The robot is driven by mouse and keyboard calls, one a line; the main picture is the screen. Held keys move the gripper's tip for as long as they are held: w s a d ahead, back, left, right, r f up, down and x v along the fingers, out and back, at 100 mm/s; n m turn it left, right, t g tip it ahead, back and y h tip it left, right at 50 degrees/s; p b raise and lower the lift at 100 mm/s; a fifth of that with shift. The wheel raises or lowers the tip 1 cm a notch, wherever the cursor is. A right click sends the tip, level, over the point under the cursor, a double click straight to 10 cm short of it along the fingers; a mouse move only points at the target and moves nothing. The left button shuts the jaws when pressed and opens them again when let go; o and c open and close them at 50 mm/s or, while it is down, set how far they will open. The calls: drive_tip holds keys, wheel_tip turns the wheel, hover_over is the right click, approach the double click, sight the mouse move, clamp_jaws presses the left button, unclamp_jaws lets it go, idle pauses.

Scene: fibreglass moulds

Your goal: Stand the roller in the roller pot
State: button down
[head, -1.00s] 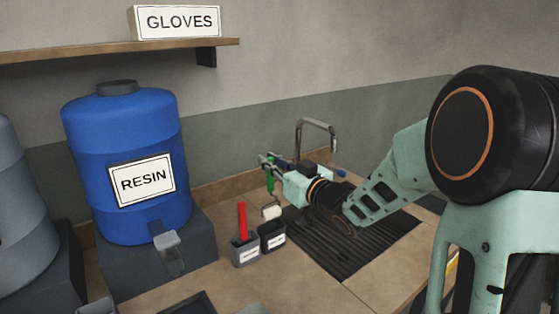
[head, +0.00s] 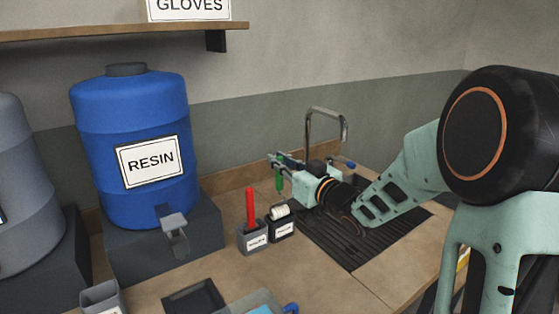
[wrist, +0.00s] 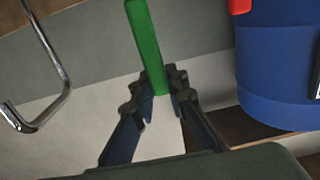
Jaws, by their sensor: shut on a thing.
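The roller has a green handle (wrist: 147,45) and a white head (head: 280,211). My gripper (head: 279,162) is shut on the green handle, which also shows between the fingertips in the wrist view (wrist: 160,95). The white head hangs below, at the mouth of a dark pot (head: 281,231) with a white label too small to read. It looks partly inside the rim, but I cannot tell how deep it sits. A second, grey labelled pot (head: 252,241) stands touching or close on the left, with a red-handled tool (head: 250,207) upright in it.
A blue resin drum (head: 135,145) on a dark block stands to the left. A tap (head: 326,125) rises behind my gripper, and a ribbed black drainer (head: 352,245) lies right of the pots. Trays (head: 195,298) sit at the front.

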sight(281, 181)
drive_tip(key=shift+f+b, duration=2.15)
drive_tip(key=shift+f, duration=0.6)
drive_tip(key=c, duration=1.8)
unclamp_jaws()
drive_tip(key=shift+c, duration=0.2)
drive_tip(key=v, duration=1.2)
